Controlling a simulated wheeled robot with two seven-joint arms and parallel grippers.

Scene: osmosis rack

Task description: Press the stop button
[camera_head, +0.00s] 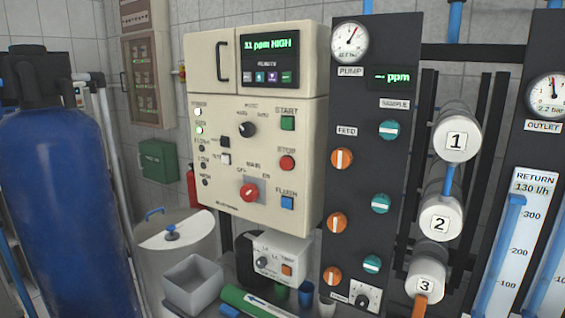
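The stop button (287,163) is a round red button on the right side of the beige control panel (225,185), under the label STOP. The screen (268,61) above reads "11 ppm HIGH". Neither of my grippers shows in the head view.
A dark panel (376,80) with gauges and orange and teal valves stands right of the control panel. Numbered white cylinders (457,141) are further right. A big blue tank (65,190) fills the left. An open grey bin (193,285) and small cups are below. Nothing covers the buttons.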

